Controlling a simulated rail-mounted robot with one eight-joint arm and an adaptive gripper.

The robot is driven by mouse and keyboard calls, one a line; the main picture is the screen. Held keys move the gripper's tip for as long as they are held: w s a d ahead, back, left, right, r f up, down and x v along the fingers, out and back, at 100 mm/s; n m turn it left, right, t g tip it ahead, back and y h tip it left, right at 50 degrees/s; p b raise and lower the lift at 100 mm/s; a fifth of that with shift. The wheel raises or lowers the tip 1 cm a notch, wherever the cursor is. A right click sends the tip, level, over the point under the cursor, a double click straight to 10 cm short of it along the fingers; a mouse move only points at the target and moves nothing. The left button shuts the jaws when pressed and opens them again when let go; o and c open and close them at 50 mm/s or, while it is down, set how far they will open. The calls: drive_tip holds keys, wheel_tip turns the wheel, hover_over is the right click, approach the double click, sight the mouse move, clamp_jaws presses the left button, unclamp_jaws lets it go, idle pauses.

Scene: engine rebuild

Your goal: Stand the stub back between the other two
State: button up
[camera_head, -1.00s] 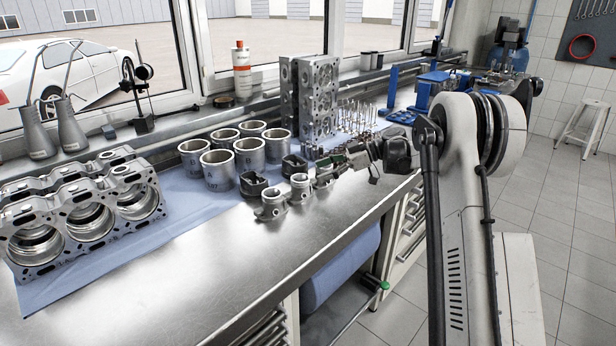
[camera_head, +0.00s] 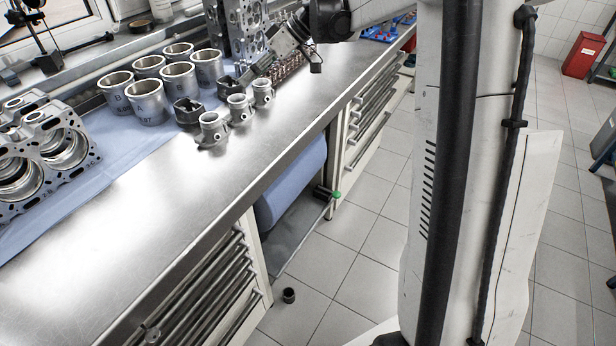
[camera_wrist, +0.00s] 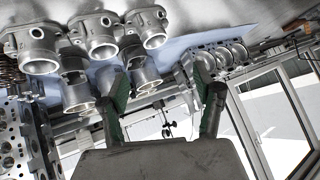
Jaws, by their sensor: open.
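Three silver stubs with flanged, open round tops stand in a row near the bench front: a front one (camera_head: 211,130), a middle one (camera_head: 240,108) and a far one (camera_head: 262,92). They also show along the top of the wrist view (camera_wrist: 97,38). Two dark short parts, one at left (camera_head: 188,112) and one at right (camera_head: 229,88), stand behind them with a gap between. A small dark hollow cylinder (camera_head: 289,295) stands on the floor below the bench; whether it is a stub I cannot tell. My gripper (camera_wrist: 160,88) is open, green-tipped and apparently empty, above the bench behind the far stub.
Several cylinder liners (camera_head: 148,100) stand behind the dark parts. The engine block (camera_head: 45,150) lies at left on blue cloth. A cylinder head (camera_head: 245,30) stands close behind my gripper. The bench front (camera_head: 130,250) is clear. A blue roll (camera_head: 290,185) hangs below.

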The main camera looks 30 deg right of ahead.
drive_tip(key=s+a+r+m+t+h, duration=0.1)
drive_tip(key=s+a+m+h, duration=0.15)
drive_tip(key=s, duration=0.75)
drive_tip(key=s+a+r+m+h, duration=0.1)
drive_tip(key=s+a+m+h, duration=0.15)
drive_tip(key=s, duration=0.65)
drive_tip(key=s+d+f+m+t+h, duration=0.1)
drive_tip(key=s+f+m+h, duration=0.1)
drive_tip(key=s, duration=0.6)
drive_tip(key=s+d+f+m+t+h, duration=0.1)
drive_tip(key=s+f, duration=0.3)
drive_tip(key=s, duration=0.4)
drive_tip(key=shift+s+d+m+t+h, duration=0.25)
drive_tip(key=shift+m+t+h, duration=0.2)
drive_tip(key=shift+m, duration=0.45)
drive_tip(key=shift+f, duration=0.1)
